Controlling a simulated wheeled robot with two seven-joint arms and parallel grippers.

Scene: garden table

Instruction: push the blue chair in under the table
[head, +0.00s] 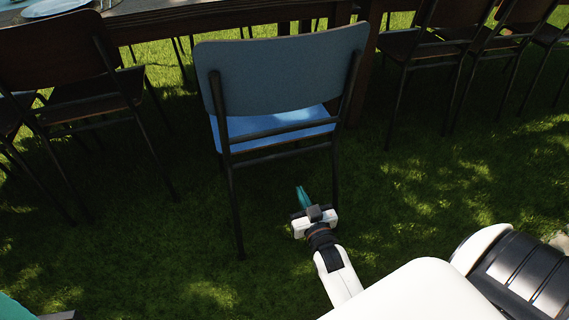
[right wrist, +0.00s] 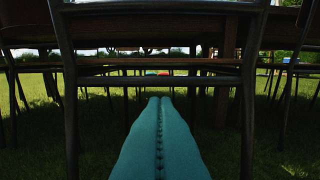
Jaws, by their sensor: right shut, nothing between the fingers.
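The blue chair (head: 283,76) stands upright on the grass with its back toward me, its blue seat (head: 270,127) showing below the backrest. Its front edge lies close to the wooden table (head: 215,18); how far it reaches under cannot be told. My right gripper (head: 303,197) is shut and empty, low behind the chair near its right rear leg. In the right wrist view, the teal fingers (right wrist: 160,125) are pressed together and point between the rear legs, under the chair's crossbar (right wrist: 155,82). Contact with the chair cannot be told. My left gripper is not clearly seen.
Dark wooden chairs stand on both sides, one at the left (head: 60,65) and several at the right (head: 420,45). A plate (head: 55,7) sits on the table at the upper left. The grass (head: 150,240) behind the chair is clear.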

